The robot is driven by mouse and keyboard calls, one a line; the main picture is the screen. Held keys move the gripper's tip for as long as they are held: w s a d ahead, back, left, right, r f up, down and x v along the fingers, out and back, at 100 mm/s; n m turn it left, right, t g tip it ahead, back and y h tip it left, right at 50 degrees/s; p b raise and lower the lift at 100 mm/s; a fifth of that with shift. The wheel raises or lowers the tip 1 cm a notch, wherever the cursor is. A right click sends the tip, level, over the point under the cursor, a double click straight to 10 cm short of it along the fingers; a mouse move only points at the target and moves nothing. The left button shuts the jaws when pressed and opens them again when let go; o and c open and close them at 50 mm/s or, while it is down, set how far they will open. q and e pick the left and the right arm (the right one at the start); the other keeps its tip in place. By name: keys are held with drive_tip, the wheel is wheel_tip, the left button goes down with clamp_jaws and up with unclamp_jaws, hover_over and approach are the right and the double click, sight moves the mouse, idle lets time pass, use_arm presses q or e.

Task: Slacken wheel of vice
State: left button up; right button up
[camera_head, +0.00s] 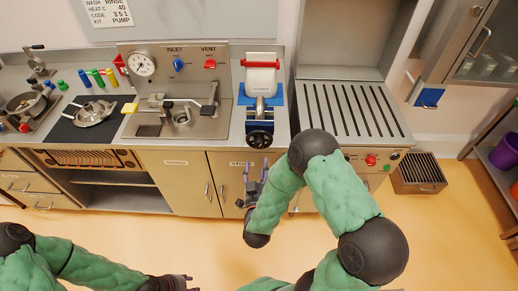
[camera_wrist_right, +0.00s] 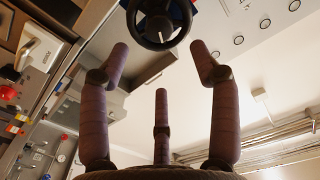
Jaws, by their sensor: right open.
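The vice (camera_head: 278,99) is blue and stands on the counter with a white, red-topped container in it. Its black wheel (camera_head: 259,138) faces the counter's front edge. In the right wrist view the spoked wheel (camera_wrist_right: 158,25) is at the top, cut by the frame edge. My right gripper (camera_head: 257,170) is open, just below and in front of the wheel, apart from it. Its purple fingers (camera_wrist_right: 160,62) are spread and empty. My left gripper (camera_head: 182,283) is at the bottom edge, away from the vice; its fingers are too unclear to judge.
A steel sink unit (camera_head: 180,118) with gauge and levers stands left of the vice. A slatted steel top (camera_head: 350,110) is to its right. Cabinet doors (camera_head: 190,180) lie below the counter. The yellow floor (camera_head: 110,235) in front is clear. A slatted box (camera_head: 418,172) stands on the floor at right.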

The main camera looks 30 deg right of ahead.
sight(259, 146)
drive_tip(key=b+x, duration=0.1)
drive_tip(key=x, duration=0.7)
drive_tip(key=shift+w+d, duration=0.2)
drive_tip(key=c, duration=1.1)
